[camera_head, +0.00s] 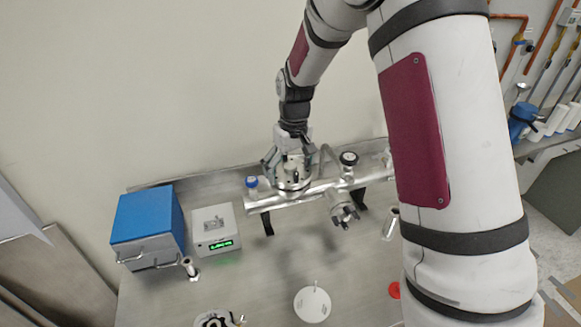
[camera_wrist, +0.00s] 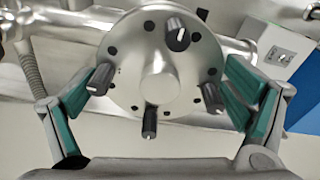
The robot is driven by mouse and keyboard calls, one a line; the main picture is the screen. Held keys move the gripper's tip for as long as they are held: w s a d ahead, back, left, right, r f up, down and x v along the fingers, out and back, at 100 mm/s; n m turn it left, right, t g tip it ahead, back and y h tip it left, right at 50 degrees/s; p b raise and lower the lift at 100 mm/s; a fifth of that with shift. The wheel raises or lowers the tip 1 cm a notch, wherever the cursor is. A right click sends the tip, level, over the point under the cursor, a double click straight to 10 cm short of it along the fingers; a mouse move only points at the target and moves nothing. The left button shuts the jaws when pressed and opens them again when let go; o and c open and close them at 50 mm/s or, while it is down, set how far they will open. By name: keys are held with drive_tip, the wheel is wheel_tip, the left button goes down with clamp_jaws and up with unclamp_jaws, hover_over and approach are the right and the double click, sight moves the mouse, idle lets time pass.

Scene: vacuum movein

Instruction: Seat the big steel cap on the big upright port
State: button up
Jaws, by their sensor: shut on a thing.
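The big steel cap (camera_wrist: 160,85) is a round metal disc with a raised centre, small dark holes and several black knobs on its face. My gripper (camera_wrist: 165,92) is shut on it, with green-padded fingers at its left and right rim in the wrist view. In the head view my gripper (camera_head: 291,165) is at the left part of the steel manifold pipe (camera_head: 317,189), with the cap (camera_head: 293,185) just under its fingers. The big upright port is hidden beneath the cap. I cannot tell whether the cap touches it or sits fully on it.
A gauge (camera_head: 348,158) and a side fitting with knobs (camera_head: 343,212) are right of my gripper. A blue-topped valve (camera_head: 251,182) is close on its left. A blue box (camera_head: 147,222) and a grey display box (camera_head: 215,230) stand further left. The bench front holds a white disc (camera_head: 312,305).

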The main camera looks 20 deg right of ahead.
drive_tip(key=shift+w+f, duration=0.1)
drive_tip(key=shift+f, duration=0.1)
idle(0.5)
drive_tip(key=o, duration=1)
drive_tip(key=shift+f, duration=0.1)
drive_tip(key=r, duration=0.7)
drive_tip(key=s+r, duration=0.1)
drive_tip(key=r, duration=0.2)
drive_tip(key=shift+d+r, duration=0.1)
drive_tip(key=shift+r, duration=0.2)
drive_tip(key=shift+s+r, duration=0.1)
drive_tip(key=shift+r, duration=0.65)
